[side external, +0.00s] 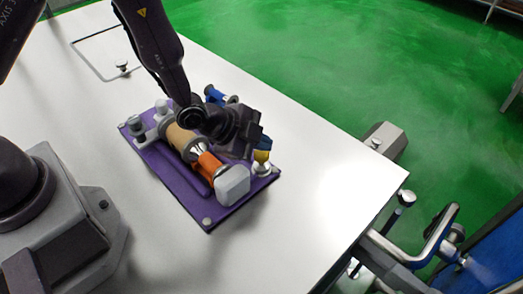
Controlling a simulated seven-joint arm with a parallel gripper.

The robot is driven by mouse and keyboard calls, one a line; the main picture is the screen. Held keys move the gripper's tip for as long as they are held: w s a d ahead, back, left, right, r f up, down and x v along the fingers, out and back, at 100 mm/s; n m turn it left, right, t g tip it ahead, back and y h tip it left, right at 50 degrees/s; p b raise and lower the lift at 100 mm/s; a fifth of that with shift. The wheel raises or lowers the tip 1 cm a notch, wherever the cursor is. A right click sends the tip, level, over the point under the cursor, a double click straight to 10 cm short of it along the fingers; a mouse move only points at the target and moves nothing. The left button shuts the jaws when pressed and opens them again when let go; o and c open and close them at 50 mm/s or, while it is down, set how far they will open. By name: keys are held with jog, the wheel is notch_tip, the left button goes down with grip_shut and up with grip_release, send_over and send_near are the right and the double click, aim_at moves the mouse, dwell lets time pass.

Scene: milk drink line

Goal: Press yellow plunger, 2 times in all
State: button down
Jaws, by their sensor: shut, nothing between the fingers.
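The yellow plunger (261,156) stands at the right end of a purple base plate (190,190), on a pale round foot. My gripper (264,143) is shut and empty, with its fingertips right above the yellow plunger's top. I cannot tell whether they touch it. My gripper hides part of the plate's far side.
The plate also carries a tan cylinder (181,139), an orange part (208,165), a white block (232,184) and a blue part (215,95). The white table (310,200) is clear to the right, up to its edge above the green floor (330,60).

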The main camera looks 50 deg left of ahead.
aim_at(260, 155)
jog(key=shift+f, duration=1.4)
dwell(1.7)
jog(key=shift+r, duration=0.1)
jog(key=shift+s+a+r, duration=0.1)
jog(key=shift+s+r, duration=0.05)
jog(key=shift+r, duration=3.25)
